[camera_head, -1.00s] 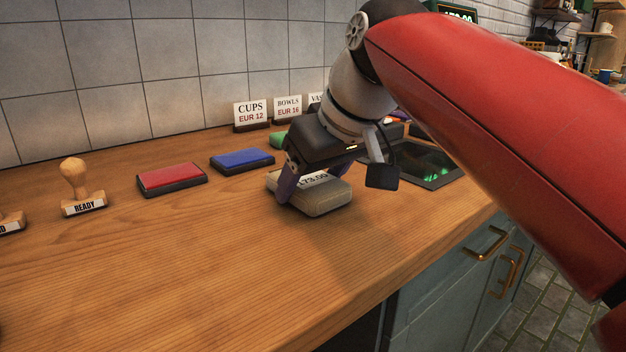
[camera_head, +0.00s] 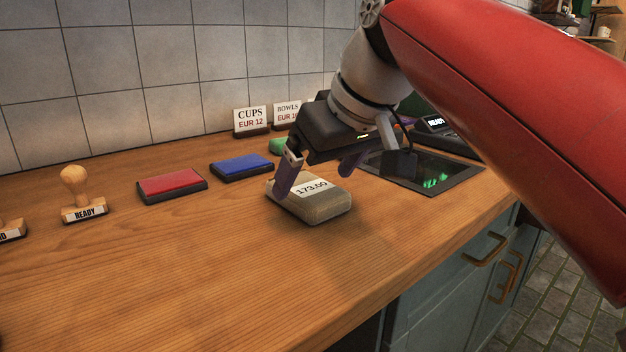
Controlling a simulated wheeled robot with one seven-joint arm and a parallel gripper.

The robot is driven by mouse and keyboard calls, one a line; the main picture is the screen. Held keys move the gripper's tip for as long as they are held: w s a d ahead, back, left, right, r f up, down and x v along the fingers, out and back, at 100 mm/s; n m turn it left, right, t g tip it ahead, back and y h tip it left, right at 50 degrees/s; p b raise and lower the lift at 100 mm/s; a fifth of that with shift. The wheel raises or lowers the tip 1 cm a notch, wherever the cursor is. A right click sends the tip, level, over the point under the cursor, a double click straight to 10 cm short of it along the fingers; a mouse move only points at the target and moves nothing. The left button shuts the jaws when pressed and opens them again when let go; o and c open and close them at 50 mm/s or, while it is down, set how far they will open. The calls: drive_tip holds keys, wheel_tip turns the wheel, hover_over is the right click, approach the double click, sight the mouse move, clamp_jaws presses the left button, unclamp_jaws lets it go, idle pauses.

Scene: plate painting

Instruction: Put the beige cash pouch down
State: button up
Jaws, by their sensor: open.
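The beige cash pouch (camera_head: 322,206) lies flat on the wooden counter (camera_head: 200,260), its label reading 173.00 facing up. My gripper (camera_head: 318,179) is open just above and behind the pouch. One purple finger is at the pouch's left end and the other is behind its right side. I cannot tell whether the left finger still touches it.
A red ink pad (camera_head: 171,186), a blue ink pad (camera_head: 241,166) and a partly hidden green pad (camera_head: 276,146) lie to the left and behind. A READY stamp (camera_head: 80,196) stands at left. A dark inset panel (camera_head: 432,172) is at right. The front counter is clear.

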drive_tip(key=p+v, duration=0.1)
drive_tip(key=v, duration=0.8)
